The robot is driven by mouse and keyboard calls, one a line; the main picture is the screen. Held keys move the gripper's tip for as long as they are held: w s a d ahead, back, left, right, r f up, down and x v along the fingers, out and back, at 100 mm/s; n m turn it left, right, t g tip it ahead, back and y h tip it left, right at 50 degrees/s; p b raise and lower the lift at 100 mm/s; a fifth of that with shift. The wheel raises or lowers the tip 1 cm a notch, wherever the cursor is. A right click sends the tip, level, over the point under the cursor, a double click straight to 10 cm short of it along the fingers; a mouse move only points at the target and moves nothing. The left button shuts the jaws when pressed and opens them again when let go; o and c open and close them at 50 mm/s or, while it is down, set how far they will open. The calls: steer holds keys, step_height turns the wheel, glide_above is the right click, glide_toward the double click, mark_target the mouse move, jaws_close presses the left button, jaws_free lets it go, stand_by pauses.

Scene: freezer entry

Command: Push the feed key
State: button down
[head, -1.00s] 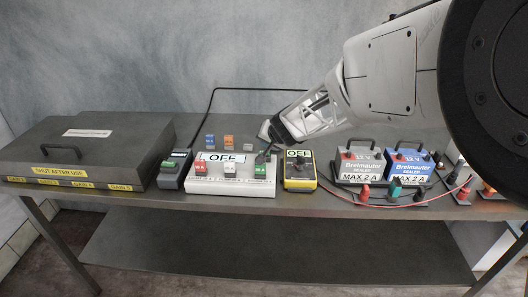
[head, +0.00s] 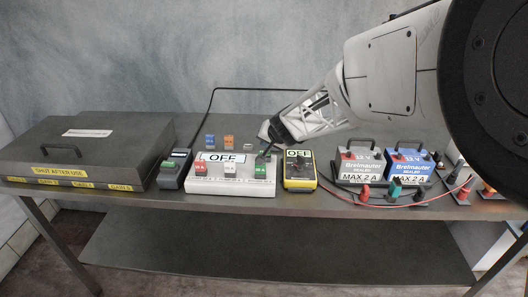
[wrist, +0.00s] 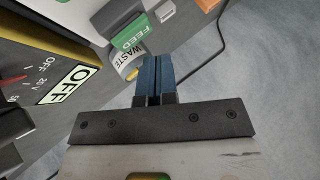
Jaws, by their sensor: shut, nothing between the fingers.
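The feed key is a green key (wrist: 131,34) marked FEED in the wrist view, beside a pale WASTE label (wrist: 126,57). In the head view it is the green key (head: 261,171) at the right end of the white panel (head: 231,188), whose display reads OFF. My gripper is shut and empty. Its blue fingertips (wrist: 150,60) are close beside the key and label in the wrist view; I cannot tell whether they touch. In the head view my gripper (head: 265,152) is just above and behind the green key.
A yellow and black meter (head: 299,171) stands right of the panel, close to my gripper. A dark device (head: 174,170) stands left. Two handled batteries, grey (head: 359,163) and blue (head: 409,163), stand farther right. A large grey lidded box (head: 85,150) fills the left end.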

steer(key=shift+f, duration=0.1)
steer(key=shift+f, duration=0.3)
steer(key=shift+f, duration=0.55)
stand_by(1.2)
steer(key=shift+r, duration=0.9)
steer(key=shift+r, duration=0.15)
step_height(320, 180, up, 6)
steer(key=shift+f, duration=0.1)
stand_by(0.8)
